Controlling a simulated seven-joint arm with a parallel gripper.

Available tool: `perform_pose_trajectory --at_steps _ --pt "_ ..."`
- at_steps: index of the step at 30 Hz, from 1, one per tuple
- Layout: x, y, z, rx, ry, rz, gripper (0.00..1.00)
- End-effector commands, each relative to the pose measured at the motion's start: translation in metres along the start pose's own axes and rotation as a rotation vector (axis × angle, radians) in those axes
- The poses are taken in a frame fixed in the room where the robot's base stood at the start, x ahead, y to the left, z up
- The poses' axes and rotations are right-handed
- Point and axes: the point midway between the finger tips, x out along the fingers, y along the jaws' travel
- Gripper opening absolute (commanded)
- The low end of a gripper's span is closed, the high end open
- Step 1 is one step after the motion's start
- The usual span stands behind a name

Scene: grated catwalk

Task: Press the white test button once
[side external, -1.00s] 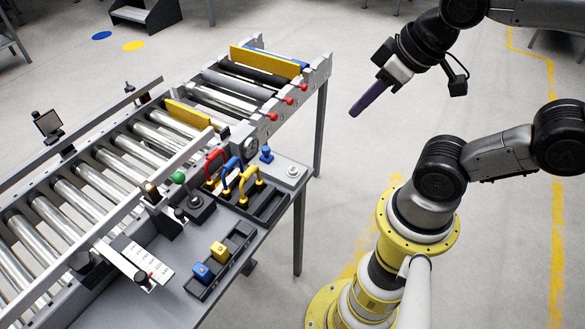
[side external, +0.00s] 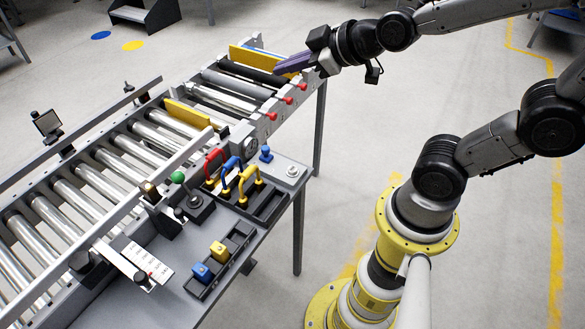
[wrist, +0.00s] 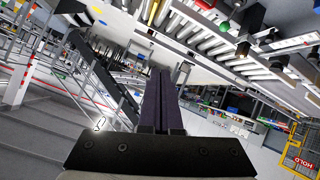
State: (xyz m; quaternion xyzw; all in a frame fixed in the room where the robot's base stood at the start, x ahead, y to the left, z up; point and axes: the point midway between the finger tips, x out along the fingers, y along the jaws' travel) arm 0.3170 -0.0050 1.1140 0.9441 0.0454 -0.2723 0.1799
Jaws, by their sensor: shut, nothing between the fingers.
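The white test button (side external: 292,171) appears as a small pale round cap on a light plate at the right end of the grey side shelf. I cannot pick it out for sure in the wrist view. My gripper (side external: 281,68) has long dark purple fingers, shut together and empty. In the side view it is above and beyond the button, in front of the far end of the conveyor, pointing left and slightly down. In the wrist view the closed fingers (wrist: 161,75) point away from the camera. Nothing touches the button.
Blue and yellow blocks (side external: 202,272) sit in a tray. The roller conveyor (side external: 120,180) runs alongside. Open floor lies right of the shelf.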

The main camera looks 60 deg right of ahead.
Motion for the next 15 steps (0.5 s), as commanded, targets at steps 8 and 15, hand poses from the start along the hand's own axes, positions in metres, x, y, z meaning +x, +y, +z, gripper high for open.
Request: perform_pose_trajectory --at_steps 8,15 --pt "0.076 0.013 0.041 -0.133 -0.012 0.109 0.00" --pt "0.122 0.007 0.126 -0.219 -0.151 0.151 0.00"
